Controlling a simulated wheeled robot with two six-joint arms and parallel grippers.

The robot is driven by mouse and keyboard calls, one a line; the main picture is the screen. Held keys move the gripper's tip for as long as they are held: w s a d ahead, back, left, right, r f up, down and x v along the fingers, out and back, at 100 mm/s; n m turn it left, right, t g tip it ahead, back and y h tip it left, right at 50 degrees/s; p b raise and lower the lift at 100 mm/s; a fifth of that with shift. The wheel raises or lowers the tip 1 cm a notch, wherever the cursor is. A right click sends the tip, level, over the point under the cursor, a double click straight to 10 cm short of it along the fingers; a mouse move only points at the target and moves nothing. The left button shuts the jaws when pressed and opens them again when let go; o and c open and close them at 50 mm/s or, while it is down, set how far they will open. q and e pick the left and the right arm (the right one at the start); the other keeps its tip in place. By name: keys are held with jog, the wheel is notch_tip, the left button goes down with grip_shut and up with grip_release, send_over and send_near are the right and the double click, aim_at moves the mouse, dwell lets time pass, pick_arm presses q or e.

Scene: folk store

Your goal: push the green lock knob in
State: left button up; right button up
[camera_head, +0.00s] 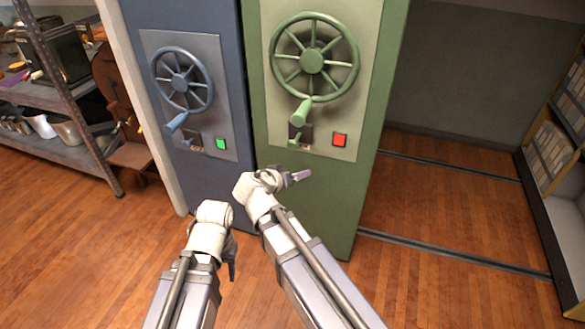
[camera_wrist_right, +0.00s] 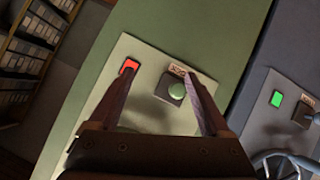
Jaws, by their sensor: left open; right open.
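The green lock knob (camera_head: 294,138) sits low on the pale panel of the green cabinet, below the handle of the green wheel (camera_head: 312,60). In the right wrist view the round knob (camera_wrist_right: 176,91) stands on a dark square mount, under a small label. My right gripper (camera_head: 301,176) is open and empty, just below the panel. In the wrist view its fingers (camera_wrist_right: 160,72) frame the knob, which appears nearer the right finger; contact cannot be told. My left gripper (camera_head: 231,264) hangs low in front of the blue cabinet, empty, seen from behind.
A lit red square (camera_head: 340,140) is right of the knob. The blue cabinet (camera_head: 212,45) at left has its own wheel (camera_head: 181,80) and a lit green square (camera_head: 222,144). A metal shelf (camera_head: 70,155) stands far left. Floor rails (camera_head: 455,254) cross open floor at right.

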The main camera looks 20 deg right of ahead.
aim_at(292, 147)
pick_arm(q)
notch_tip(292, 147, down, 13)
jog(key=b, duration=1)
pick_arm(e)
jog(key=shift+w+d+f+m+t+h, duration=0.25)
jog(key=shift+w+d+t, duration=0.65)
jog(key=shift+w, duration=1.65)
jog(key=shift+w+d+f+m+t+h, duration=0.1)
jog(key=shift+w+d+f+t+h, duration=0.3)
jog(key=shift+w+t, duration=1.6)
jog(key=shift+w+d+f+m+t+h, duration=0.15)
jog(key=shift+w+d+f+t, duration=0.35)
jog(key=shift+w, duration=2.65)
jog(key=shift+d+r, duration=0.15)
jog(key=shift+d, duration=0.05)
grip_shut()
